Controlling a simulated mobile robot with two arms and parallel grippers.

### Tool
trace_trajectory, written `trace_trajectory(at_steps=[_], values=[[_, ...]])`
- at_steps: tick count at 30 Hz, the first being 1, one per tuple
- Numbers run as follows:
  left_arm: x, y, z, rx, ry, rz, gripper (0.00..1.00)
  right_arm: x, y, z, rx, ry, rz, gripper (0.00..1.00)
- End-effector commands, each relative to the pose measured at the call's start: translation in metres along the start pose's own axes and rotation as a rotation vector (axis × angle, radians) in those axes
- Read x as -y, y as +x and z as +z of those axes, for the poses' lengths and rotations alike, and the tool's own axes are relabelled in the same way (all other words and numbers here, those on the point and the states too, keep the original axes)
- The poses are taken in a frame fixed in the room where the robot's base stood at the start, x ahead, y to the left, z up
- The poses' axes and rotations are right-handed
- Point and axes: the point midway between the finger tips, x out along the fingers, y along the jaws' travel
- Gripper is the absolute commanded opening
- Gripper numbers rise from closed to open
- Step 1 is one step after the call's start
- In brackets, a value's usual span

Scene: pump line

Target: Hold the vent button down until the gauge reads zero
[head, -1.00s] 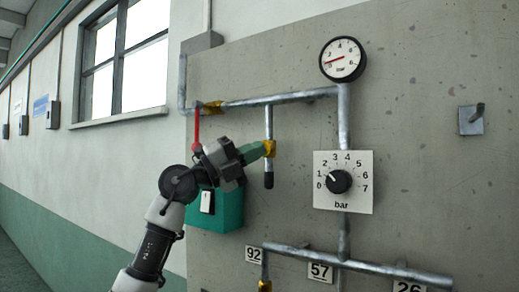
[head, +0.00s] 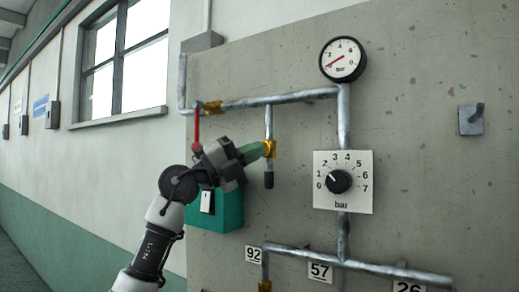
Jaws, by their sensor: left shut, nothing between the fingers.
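The round gauge (head: 343,60), marked bar, sits at the top of the vertical pipe in the head view. Its red needle points down-left at the low end of the scale, by the zero; I cannot tell if it is exactly on zero. My left gripper (head: 265,149) is shut and empty. My right gripper is out of view.
A dial plate with a black knob (head: 339,182) is right of my left gripper. A red lever (head: 196,128) and a teal box (head: 222,216) are close to my left arm. Lower pipes (head: 380,267) carry number tags.

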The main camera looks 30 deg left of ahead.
Motion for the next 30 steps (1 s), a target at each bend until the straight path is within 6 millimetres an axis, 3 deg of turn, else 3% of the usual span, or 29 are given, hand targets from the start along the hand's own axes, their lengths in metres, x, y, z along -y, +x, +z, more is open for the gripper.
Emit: trace_trajectory(at_steps=[30], values=[[0.0018, -0.0068, -0.0046, 0.0, 0.001, 0.003, 0.0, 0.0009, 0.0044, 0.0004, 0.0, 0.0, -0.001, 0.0]])
